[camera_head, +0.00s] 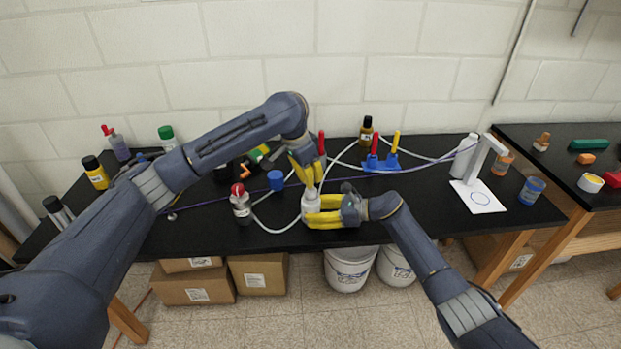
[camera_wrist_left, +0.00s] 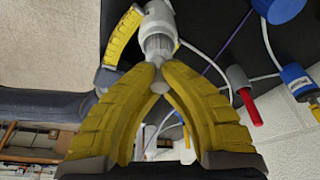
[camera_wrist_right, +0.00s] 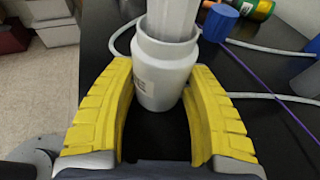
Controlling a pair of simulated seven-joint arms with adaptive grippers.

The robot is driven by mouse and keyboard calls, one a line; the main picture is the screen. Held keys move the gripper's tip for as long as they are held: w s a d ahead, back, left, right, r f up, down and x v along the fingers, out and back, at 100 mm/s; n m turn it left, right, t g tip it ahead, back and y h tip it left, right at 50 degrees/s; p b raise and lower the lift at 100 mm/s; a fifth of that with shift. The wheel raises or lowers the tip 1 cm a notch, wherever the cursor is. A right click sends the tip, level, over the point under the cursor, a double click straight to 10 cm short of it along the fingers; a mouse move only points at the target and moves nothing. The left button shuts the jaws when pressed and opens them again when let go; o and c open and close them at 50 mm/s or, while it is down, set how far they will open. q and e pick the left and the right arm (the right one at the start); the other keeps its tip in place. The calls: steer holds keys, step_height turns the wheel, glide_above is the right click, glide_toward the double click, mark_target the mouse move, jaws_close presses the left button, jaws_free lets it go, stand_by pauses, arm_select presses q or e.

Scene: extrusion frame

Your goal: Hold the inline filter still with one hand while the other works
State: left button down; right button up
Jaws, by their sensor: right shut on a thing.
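The inline filter (camera_head: 311,203) stands upright on the black bench, a white cup with a clear ribbed upper part. My right gripper (camera_head: 322,211) is shut around the white cup from the right. In the right wrist view the cup (camera_wrist_right: 160,75) sits between the yellow fingertips (camera_wrist_right: 163,85), and the clear part rises out of the frame. My left gripper (camera_head: 311,182) reaches down from above. In the left wrist view its fingertips (camera_wrist_left: 158,72) come together around the narrow grey end of the filter's clear part (camera_wrist_left: 158,45). The exact contact there is partly hidden by the fingers.
A white tube loops on the bench beside the filter, and a purple cord crosses behind it. A red-capped bottle (camera_head: 240,204) and a blue cylinder (camera_head: 275,180) stand to the left. Blue holders with red and yellow tools (camera_head: 382,163) stand behind right.

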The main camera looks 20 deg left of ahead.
arm_select(q)
steer(key=c, duration=1.5)
jaws_free()
arm_select(e)
steer(key=shift+f, duration=0.1)
arm_select(q)
steer(key=shift+r, duration=0.1)
steer(key=v, duration=1.2)
arm_select(e)
steer(key=o, duration=0.9)
steer(key=shift+d, duration=0.1)
